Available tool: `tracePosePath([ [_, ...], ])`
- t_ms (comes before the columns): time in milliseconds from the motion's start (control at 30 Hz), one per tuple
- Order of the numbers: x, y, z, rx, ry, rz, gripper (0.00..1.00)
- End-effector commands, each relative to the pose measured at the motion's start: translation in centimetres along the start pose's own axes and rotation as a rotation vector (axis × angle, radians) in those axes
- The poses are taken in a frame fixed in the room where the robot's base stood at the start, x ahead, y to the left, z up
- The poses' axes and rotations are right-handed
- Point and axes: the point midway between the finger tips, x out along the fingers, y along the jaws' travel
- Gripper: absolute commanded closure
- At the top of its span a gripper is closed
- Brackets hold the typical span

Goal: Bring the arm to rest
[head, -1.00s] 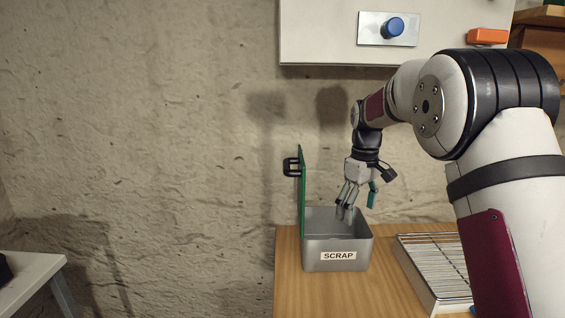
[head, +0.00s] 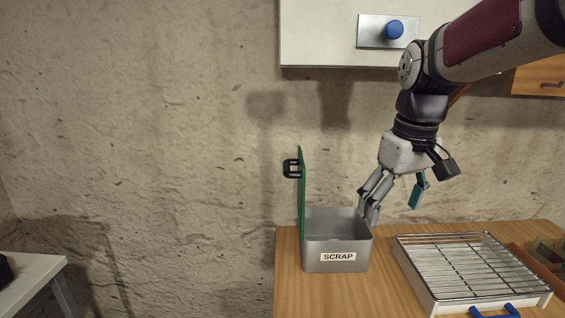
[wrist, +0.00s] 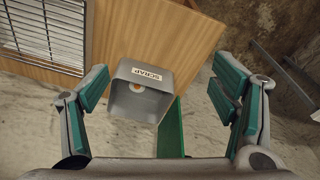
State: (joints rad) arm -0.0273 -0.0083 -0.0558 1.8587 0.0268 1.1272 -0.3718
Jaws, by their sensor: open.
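My gripper (head: 394,207) hangs from my arm in the head view, above the table and just right of the scrap box. Its teal-padded fingers are spread apart with nothing between them. In the wrist view my gripper (wrist: 160,98) is open, with fingers at left and right. The grey box labelled SCRAP (head: 320,257) stands on the table with its green lid (head: 302,190) swung up at its left side. In the wrist view the box (wrist: 150,103) lies below the fingers, and a small orange and white round thing (wrist: 136,87) shows inside it.
A wire rack on a tray with blue handles (head: 465,265) sits on the wooden table (head: 380,300) to the right. A white cabinet (head: 320,40) with a blue knob (head: 394,29) hangs above. A white table (head: 30,275) stands at far left. A brown bin (head: 540,262) is at the right edge.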

Motion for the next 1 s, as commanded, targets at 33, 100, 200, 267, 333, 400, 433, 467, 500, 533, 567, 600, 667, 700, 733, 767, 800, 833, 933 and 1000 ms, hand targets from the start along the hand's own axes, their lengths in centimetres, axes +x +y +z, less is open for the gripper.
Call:
tracePosePath([
  [33, -0.9, -0.7, 1.9, 0.023, 0.019, 0.006, 0.2],
  [100, -1.7, -1.6, 4.3, 0.06, 0.039, 0.012, 0.2],
  [200, -2.4, -2.9, 7.8, 0.11, 0.069, 0.021, 0.2],
  [267, -2.5, -3.7, 9.9, 0.141, 0.087, 0.027, 0.2],
  [333, -2.5, -4.6, 12.4, 0.177, 0.108, 0.034, 0.2],
  [400, -2.2, -5.4, 14.8, 0.212, 0.129, 0.04, 0.2],
  [433, -2.0, -5.7, 15.7, 0.226, 0.137, 0.043, 0.2],
  [467, -1.8, -6.0, 16.6, 0.24, 0.145, 0.045, 0.2],
  [500, -1.5, -6.4, 17.7, 0.257, 0.155, 0.048, 0.2],
  [533, -1.2, -6.7, 18.4, 0.269, 0.162, 0.05, 0.2],
  [567, -1.0, -6.9, 19.1, 0.28, 0.169, 0.052, 0.2],
  [600, -0.7, -7.2, 19.9, 0.292, 0.176, 0.055, 0.2],
  [667, -0.3, -7.5, 20.8, 0.308, 0.185, 0.057, 0.2],
  [700, 0.0, -7.6, 21.2, 0.316, 0.189, 0.058, 0.2],
  [733, 0.1, -7.7, 21.5, 0.32, 0.191, 0.059, 0.2],
  [767, 0.2, -7.8, 21.7, 0.323, 0.193, 0.059, 0.2],
  [800, 0.3, -7.8, 21.9, 0.327, 0.194, 0.06, 0.2],
  [833, 0.3, -7.9, 21.9, 0.329, 0.195, 0.06, 0.2],
  [933, 0.4, -7.9, 22.0, 0.33, 0.195, 0.06, 0.2],
  [1000, 0.4, -7.9, 22.0, 0.33, 0.195, 0.06, 0.2],
])
